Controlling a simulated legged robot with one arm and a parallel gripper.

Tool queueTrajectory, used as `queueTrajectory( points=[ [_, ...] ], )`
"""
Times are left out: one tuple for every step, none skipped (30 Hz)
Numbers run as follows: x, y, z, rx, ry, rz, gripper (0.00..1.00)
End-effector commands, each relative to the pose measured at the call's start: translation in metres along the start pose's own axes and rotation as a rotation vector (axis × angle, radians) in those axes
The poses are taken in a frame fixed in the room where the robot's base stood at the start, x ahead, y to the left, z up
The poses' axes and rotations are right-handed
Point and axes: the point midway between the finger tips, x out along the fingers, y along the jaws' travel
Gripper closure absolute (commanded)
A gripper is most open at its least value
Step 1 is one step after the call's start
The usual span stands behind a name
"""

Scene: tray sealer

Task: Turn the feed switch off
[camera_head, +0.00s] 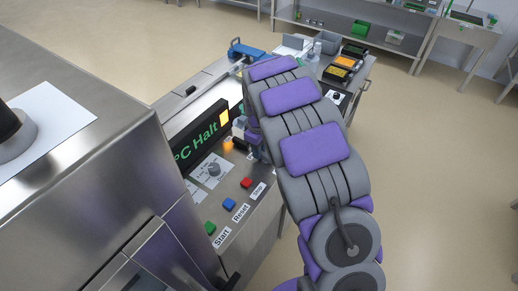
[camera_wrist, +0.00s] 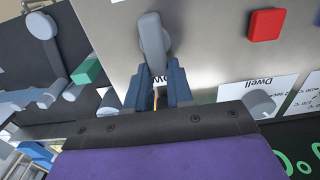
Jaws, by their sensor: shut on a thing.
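A grey lever-type switch (camera_wrist: 152,34), which appears to be the feed switch, stands on the metal panel in the wrist view. Its label is not readable there. My gripper (camera_wrist: 158,68) is at the lower end of this lever, with one dark blue finger on each side, shut on it. The lever points down the picture towards my gripper. In the head view my gripper (camera_head: 257,150) is at the right part of the control panel (camera_head: 222,190), largely hidden by my arm, and the switch is hidden there.
Red (camera_head: 246,183), blue (camera_head: 229,204) and green (camera_head: 210,227) buttons line the panel's front. A grey knob (camera_head: 214,169) and a lit orange lamp (camera_head: 228,146) are close by. The display (camera_head: 200,137) reads "Halt". A steel housing (camera_head: 90,150) stands at left; open floor is at right.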

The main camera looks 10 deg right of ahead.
Motion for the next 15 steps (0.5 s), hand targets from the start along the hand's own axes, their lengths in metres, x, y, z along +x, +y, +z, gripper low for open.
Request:
queueTrajectory(
  points=[
    [-0.0001, 0.0002, -0.0001, 0.0, 0.0, 0.001, 1.0],
    [-0.0001, 0.0002, 0.0, 0.0, 0.0, 0.001, 1.0],
    [-0.0001, 0.0002, 0.0, 0.0, 0.0, 0.001, 1.0],
    [-0.0001, 0.0002, 0.0, 0.0, 0.0, 0.001, 1.0],
    [-0.0001, 0.0002, 0.0, 0.001, 0.0, 0.001, 1.0],
    [-0.0002, 0.0003, 0.0, 0.003, 0.0, 0.001, 1.0],
    [-0.0004, 0.0004, 0.0, 0.005, 0.0, 0.001, 1.0],
    [-0.0004, 0.0005, 0.0, 0.008, 0.0, 0.0, 1.0],
    [-0.0006, 0.0007, 0.0, 0.014, 0.0, 0.0, 1.0],
    [-0.0009, 0.0008, 0.0, 0.02, 0.0, 0.0, 1.0],
    [-0.001, 0.001, 0.0, 0.029, 0.0, 0.0, 1.0],
    [-0.0013, 0.0014, 0.0, 0.042, 0.0, 0.0, 1.0],
    [-0.0015, 0.0017, 0.0001, 0.053, 0.0, 0.0, 1.0],
    [-0.0016, 0.002, 0.0002, 0.068, 0.0, -0.001, 1.0],
    [-0.0019, 0.0024, 0.0002, 0.088, -0.001, -0.001, 1.0]
  ],
)
